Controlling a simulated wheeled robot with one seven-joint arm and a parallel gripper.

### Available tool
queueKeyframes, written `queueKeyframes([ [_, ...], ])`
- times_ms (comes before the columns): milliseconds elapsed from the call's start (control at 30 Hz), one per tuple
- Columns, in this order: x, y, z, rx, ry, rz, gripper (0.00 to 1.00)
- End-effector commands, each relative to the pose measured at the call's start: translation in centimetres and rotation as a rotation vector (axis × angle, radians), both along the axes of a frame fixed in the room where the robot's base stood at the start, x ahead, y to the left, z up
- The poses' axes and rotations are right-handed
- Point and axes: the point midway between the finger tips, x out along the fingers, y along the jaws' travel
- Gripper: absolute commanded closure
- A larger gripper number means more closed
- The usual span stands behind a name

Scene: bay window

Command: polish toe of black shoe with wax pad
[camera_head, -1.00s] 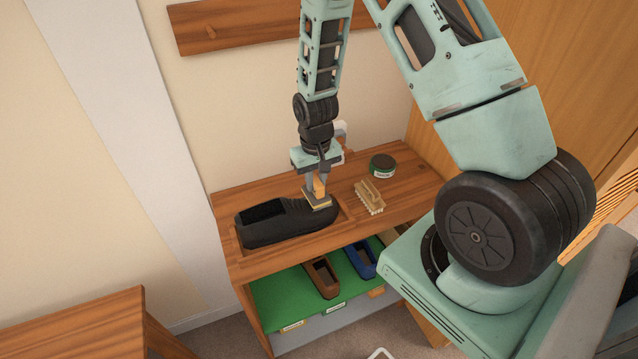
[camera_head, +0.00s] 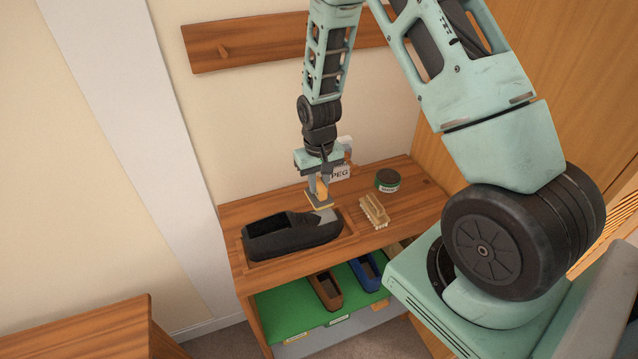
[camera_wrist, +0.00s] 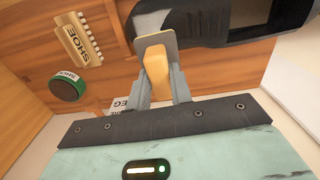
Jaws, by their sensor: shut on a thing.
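The black shoe (camera_head: 290,235) lies on its side-to-side length in a shallow recess of the bench top, toe to the right. A light grey patch (camera_head: 327,215) shows on its toe; the patch also shows in the wrist view (camera_wrist: 182,20). My gripper (camera_head: 321,190) is shut on the yellow handle of the wax pad (camera_head: 320,203). The pad is at the toe's wall side, apparently a little above the bench. In the wrist view the pad (camera_wrist: 155,62) overlaps the toe's edge; contact with the shoe cannot be told.
A wooden brush (camera_head: 374,211) and a green-labelled dark tin (camera_head: 387,180) stand right of the shoe on the bench (camera_head: 405,215). A "PEG" label (camera_head: 340,173) is behind my gripper.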

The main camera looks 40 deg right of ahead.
Motion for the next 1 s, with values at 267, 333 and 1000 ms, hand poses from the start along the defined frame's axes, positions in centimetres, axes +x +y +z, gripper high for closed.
queueKeyframes([
  [267, 0.0, 0.0, 3.1, 0.000, 0.000, 0.000, 1.00],
  [333, 0.0, 0.0, 3.8, 0.000, 0.000, 0.000, 1.00],
  [1000, 0.0, 0.0, 5.2, 0.000, 0.000, 0.000, 1.00],
])
